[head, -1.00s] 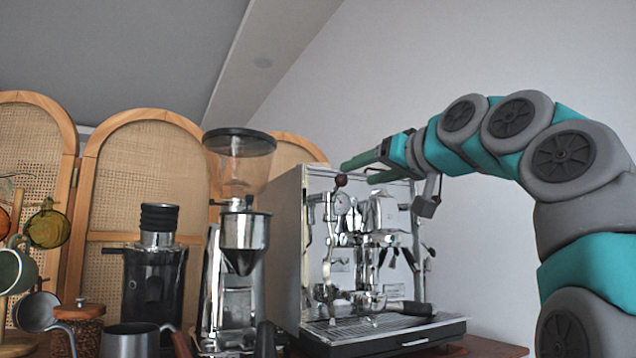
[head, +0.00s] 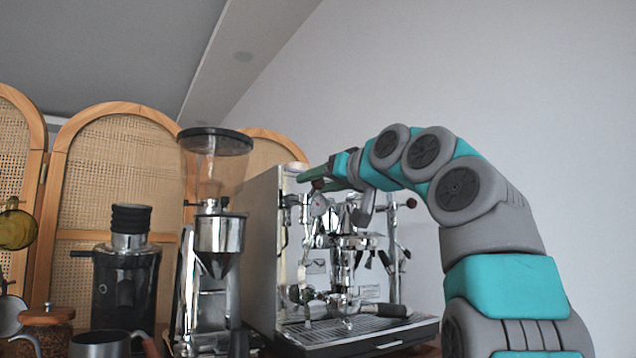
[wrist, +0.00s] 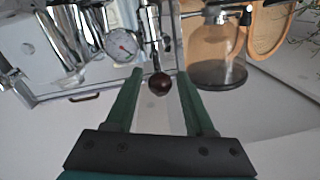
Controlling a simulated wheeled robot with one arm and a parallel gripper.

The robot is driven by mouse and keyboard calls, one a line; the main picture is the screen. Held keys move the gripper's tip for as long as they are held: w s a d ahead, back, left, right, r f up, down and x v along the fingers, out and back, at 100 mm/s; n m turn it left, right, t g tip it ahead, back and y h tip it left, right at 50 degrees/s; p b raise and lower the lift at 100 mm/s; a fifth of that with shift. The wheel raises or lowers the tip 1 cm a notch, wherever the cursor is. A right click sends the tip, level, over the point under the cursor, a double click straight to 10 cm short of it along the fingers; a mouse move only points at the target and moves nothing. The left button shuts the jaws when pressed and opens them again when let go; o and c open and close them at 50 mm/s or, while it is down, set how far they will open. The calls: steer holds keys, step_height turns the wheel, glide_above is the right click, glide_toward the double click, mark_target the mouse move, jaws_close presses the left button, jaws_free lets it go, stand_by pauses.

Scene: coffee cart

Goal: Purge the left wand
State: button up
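The espresso machine (head: 262,250) stands on the counter in the head view, with chrome fittings on its front. A thin chrome pipe (head: 304,245), which looks like the left wand, hangs at the front's left side. My gripper (head: 309,182) is at the machine's upper front, with its green fingers spread. In the wrist view, a dark red-brown ball knob (wrist: 160,84) on a chrome stem shows between the fingertips of my gripper (wrist: 159,74). Gaps show on both sides of the knob. The knob is hidden behind the fingers in the head view.
A pressure gauge (wrist: 121,44) is close beside the fingers in the wrist view. A grinder with a clear hopper (head: 218,235) stands left of the machine. A black grinder (head: 126,290), a metal pitcher (head: 100,345) and a bean jar (head: 47,325) are further left. The right side is clear wall.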

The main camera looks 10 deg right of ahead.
jaws_close()
